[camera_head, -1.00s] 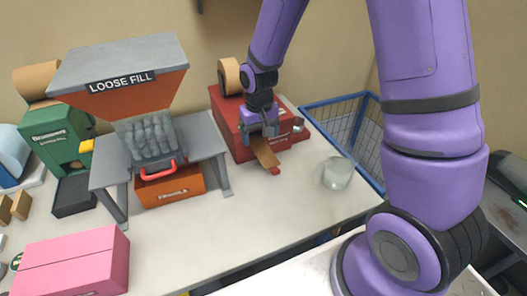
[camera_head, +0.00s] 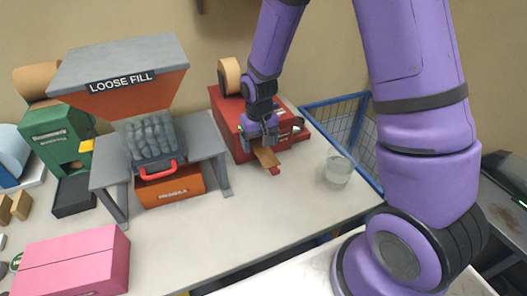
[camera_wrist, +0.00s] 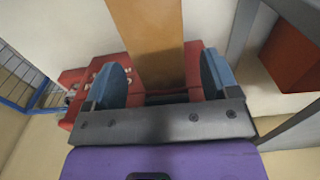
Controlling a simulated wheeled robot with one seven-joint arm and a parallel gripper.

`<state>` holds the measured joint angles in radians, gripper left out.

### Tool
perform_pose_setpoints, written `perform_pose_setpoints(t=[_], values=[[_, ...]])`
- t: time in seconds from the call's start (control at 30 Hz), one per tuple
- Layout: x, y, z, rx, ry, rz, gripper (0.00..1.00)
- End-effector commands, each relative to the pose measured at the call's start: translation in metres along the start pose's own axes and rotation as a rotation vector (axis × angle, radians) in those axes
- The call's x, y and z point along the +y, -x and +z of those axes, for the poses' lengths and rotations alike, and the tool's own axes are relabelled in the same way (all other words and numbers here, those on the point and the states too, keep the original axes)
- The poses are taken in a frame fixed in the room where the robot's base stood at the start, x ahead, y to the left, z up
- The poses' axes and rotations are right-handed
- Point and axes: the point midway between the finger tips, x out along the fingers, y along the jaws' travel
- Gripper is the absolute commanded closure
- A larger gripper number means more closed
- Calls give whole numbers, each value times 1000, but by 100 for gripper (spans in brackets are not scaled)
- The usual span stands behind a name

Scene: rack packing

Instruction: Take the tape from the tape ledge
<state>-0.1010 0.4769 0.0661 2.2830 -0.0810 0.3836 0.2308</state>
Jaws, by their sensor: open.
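The tape is a brown strip (camera_head: 267,157) sticking out over the front ledge of a red dispenser (camera_head: 229,116). A tan tape roll (camera_head: 230,75) sits at the back of the dispenser. My gripper (camera_head: 262,140) is at the dispenser's front, just over the strip. In the wrist view the strip (camera_wrist: 150,40) runs between the two blue finger pads of my open gripper (camera_wrist: 163,78), with space on both sides. The strip's inner end is hidden behind my gripper, and I cannot tell the height gap.
A grey loose-fill hopper (camera_head: 117,62) and its stand (camera_head: 208,145) are left of the dispenser, with an orange box (camera_head: 170,189) beneath. A clear cup (camera_head: 339,170) stands to the right, near a blue wire basket (camera_head: 345,112). A pink box (camera_head: 75,262) lies front left. The middle table is clear.

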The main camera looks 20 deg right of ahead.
Motion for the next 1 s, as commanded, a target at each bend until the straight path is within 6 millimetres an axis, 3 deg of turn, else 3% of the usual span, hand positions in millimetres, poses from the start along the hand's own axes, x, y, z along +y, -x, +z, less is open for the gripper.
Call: perform_pose_setpoints(t=[0.3, 0.53, 1.0], values=[[0, -1, 0, 0, 0, 0, 19], [0, -1, 0, 0, 0, 0, 72], [0, 2, 0, 0, 0, 0, 73]])
